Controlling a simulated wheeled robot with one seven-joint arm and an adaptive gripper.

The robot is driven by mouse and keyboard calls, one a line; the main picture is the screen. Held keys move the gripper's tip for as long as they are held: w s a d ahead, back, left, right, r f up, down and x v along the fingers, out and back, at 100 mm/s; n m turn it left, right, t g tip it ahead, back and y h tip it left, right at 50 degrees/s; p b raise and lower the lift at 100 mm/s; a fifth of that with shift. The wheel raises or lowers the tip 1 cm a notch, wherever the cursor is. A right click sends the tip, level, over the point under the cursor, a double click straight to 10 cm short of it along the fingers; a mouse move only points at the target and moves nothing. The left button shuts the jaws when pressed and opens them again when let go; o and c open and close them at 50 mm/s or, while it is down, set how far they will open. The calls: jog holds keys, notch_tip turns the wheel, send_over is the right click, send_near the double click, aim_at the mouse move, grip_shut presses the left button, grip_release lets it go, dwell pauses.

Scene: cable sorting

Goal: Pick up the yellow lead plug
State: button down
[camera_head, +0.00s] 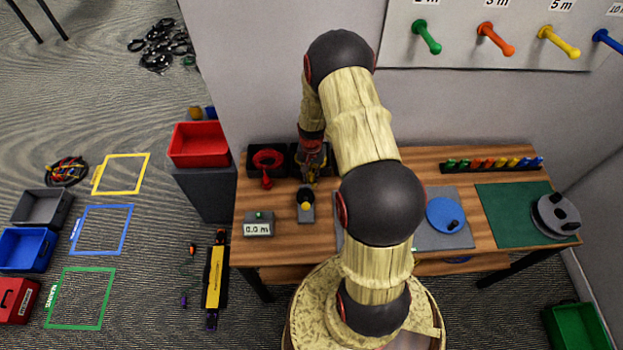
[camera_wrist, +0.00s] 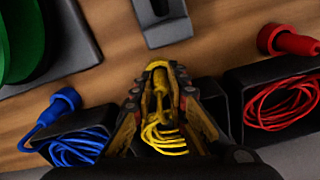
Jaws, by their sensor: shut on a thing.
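The yellow lead plug (camera_wrist: 158,67) is between the fingers of my gripper (camera_wrist: 160,88) in the wrist view, and the gripper is shut on it. The fingers hide much of the plug. The coiled yellow lead (camera_wrist: 165,139) shows below it, between the fingers, at a dark bin. In the head view my gripper (camera_head: 309,172) is at the left part of the wooden table, over the dark bins along the wall. The plug cannot be made out clearly there.
A red plug (camera_wrist: 290,42) and its lead lie at the right bin; a blue plug (camera_wrist: 64,103) at the left bin. A grey fixture (camera_wrist: 163,30) stands in front. A 0.0 m display (camera_head: 259,229) is near the table's left edge. Bare wood lies between.

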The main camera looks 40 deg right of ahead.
aim_at(312, 174)
jog(key=shift+r, duration=0.1)
jog(key=shift+r, duration=0.55)
notch_tip(312, 174, up, 2)
jog(key=shift+r, duration=0.15)
jog(key=s+a+r+p, duration=0.1)
jog(key=s+r+p, duration=0.1)
jog(key=s+r, duration=0.7)
jog(key=s, duration=0.5)
jog(key=shift+a+r, duration=0.2)
jog(key=shift+a, duration=0.1)
jog(key=shift+w, duration=0.1)
